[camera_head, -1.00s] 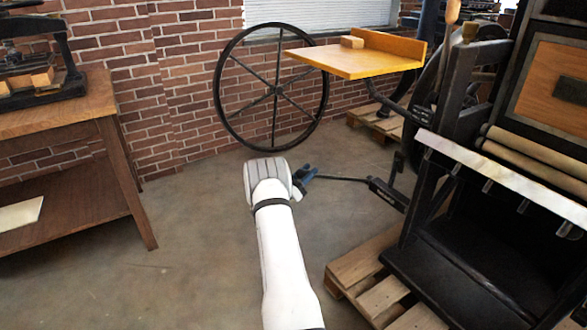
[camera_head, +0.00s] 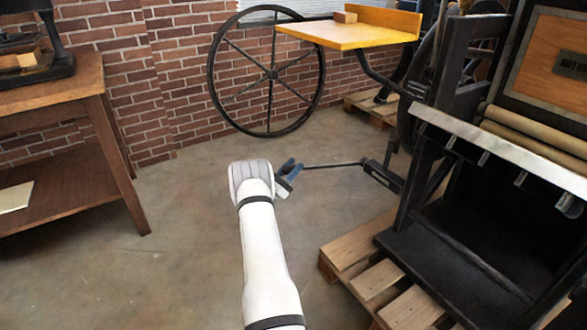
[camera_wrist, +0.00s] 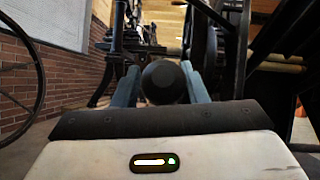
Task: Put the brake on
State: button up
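A thin black lever (camera_head: 332,164) reaches out to the left from a dark labelled bracket (camera_head: 385,178) at the side of the press (camera_head: 470,235). My gripper (camera_head: 288,172) is at the lever's free left end. In the wrist view a round dark knob (camera_wrist: 163,82) sits between the two blue-grey fingers of my gripper (camera_wrist: 161,75). The fingers appear closed against both sides of the knob. The knob hides most of the lever behind it in that view.
The press stands on a wooden pallet (camera_head: 375,278) at the right. A large spoked wheel (camera_head: 268,74) and a yellow board (camera_head: 347,34) are behind. A wooden table (camera_head: 85,85) is at the left. The floor between is clear.

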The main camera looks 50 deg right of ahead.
jog(key=o, duration=0.3)
jog(key=shift+s+r, duration=0.1)
jog(key=p+v, duration=0.2)
jog(key=v, duration=0.5)
jog(key=shift+a+f, duration=0.25)
jog(key=shift+a, duration=0.05)
